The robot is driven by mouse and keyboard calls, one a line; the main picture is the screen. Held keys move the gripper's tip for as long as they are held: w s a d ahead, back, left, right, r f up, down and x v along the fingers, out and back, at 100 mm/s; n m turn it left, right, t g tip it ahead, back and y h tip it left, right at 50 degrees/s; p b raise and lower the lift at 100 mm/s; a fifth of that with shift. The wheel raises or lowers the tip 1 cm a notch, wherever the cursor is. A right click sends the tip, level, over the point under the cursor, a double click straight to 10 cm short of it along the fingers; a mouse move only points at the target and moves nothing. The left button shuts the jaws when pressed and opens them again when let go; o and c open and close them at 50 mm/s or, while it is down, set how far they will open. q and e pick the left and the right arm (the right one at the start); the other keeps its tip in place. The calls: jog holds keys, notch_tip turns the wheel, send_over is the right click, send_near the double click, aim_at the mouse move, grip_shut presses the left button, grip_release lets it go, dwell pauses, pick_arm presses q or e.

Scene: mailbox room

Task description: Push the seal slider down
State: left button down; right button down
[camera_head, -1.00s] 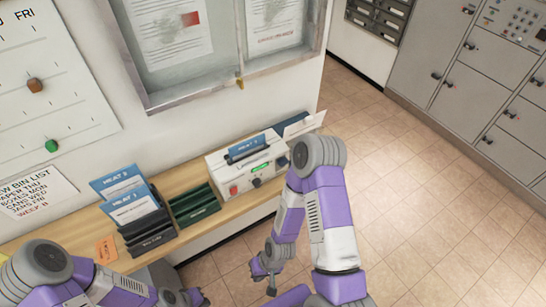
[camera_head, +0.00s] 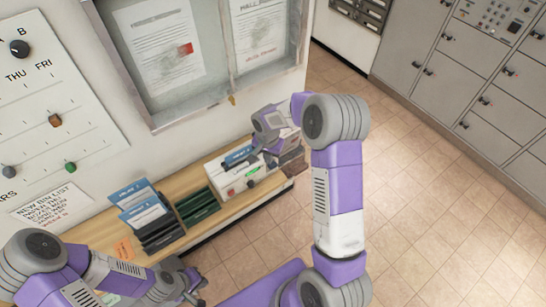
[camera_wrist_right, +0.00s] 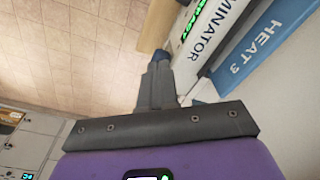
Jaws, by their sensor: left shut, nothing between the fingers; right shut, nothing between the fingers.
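The white laminator (camera_head: 240,182) stands at the right end of the wooden counter, with a red button, a lit green display and a dark knob on its front. The knob (camera_head: 250,183) appears to be the seal slider. My right gripper (camera_head: 256,160) is shut and reaches over the laminator's top from the right. In the right wrist view its closed fingers (camera_wrist_right: 157,82) are beside the laminator's lettered side (camera_wrist_right: 200,45). My left gripper (camera_head: 195,286) is shut and empty at lower left.
A blue "HEAT 3" pouch (camera_wrist_right: 262,42) lies at the laminator. Green (camera_head: 198,205) and black trays with blue-topped cards stand to its left. An orange tag (camera_head: 124,249) lies on the counter. A glazed notice board (camera_head: 215,50) hangs above. Open floor lies right.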

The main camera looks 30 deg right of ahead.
aim_at(272, 166)
jog(key=shift+w+d+r+m+h, duration=0.15)
jog(key=shift+d+r, duration=0.2)
jog(key=shift+r, duration=0.2)
jog(key=shift+w+d+r+m+h, duration=0.15)
jog(key=shift+d+r, duration=0.2)
jog(key=shift+r, duration=0.2)
jog(key=shift+f, duration=0.15)
jog(key=shift+w+d+f+b, duration=0.15)
jog(key=shift+f+b, duration=0.65)
jog(key=shift+f, duration=0.9)
jog(key=shift+w+d+f+b, duration=0.15)
jog(key=shift+f+b, duration=0.6)
jog(key=shift+f, duration=0.95)
jog(key=shift+s, duration=0.15)
notch_tip(272, 166, down, 5)
jog(key=b, duration=0.5)
jog(key=shift+f, duration=0.2)
jog(key=shift+r, duration=0.2)
jog(key=s+a, duration=0.1)
jog(key=a+r, duration=0.1)
jog(key=shift+s+a+b, duration=0.3)
jog(key=shift+s+b, duration=0.05)
